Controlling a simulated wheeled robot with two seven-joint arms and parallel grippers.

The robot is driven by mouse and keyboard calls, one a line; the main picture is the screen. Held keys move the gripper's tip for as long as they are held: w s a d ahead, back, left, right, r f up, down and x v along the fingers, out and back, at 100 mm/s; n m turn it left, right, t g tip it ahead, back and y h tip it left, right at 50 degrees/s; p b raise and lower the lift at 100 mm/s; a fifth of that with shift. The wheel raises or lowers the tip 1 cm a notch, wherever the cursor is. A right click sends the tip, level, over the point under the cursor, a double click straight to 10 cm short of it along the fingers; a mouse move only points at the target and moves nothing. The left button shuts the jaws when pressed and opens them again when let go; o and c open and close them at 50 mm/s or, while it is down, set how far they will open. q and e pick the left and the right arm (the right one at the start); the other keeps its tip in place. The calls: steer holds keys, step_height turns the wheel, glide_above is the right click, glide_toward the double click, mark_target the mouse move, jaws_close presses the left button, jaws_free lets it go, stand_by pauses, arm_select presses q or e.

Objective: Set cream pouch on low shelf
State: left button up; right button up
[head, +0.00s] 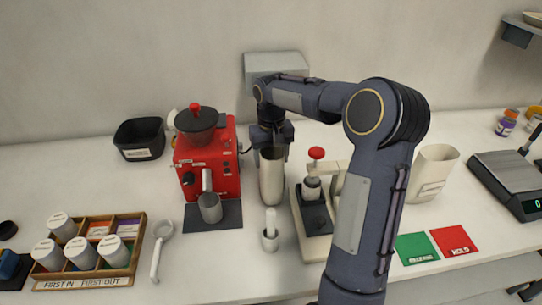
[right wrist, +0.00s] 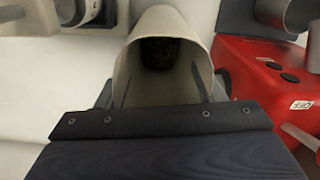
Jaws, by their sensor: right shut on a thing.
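My right gripper (head: 271,148) points down in the middle of the counter and is shut on a tall cream open-topped pouch (head: 272,180). In the right wrist view the pouch (right wrist: 165,60) stands between the fingers, its mouth open and something dark inside. I cannot tell whether its base touches the counter. A second cream open-topped container (head: 432,172) with a label stands upright to the right, beyond my right forearm. A wall shelf (head: 520,32) with a bowl on it shows at the top right; I cannot tell whether it is the low one. My left gripper is out of view.
A red grinder (head: 208,160) stands just left of the held pouch, and a press-like device (head: 314,205) just right. A small cup with a pestle-like piece (head: 270,238) stands in front. A scale (head: 508,182) sits far right. The counter behind the grinder is partly clear.

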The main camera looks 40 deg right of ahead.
steer(key=shift+f, duration=0.2)
steer(key=o, duration=1.2)
steer(key=shift+r, duration=0.1)
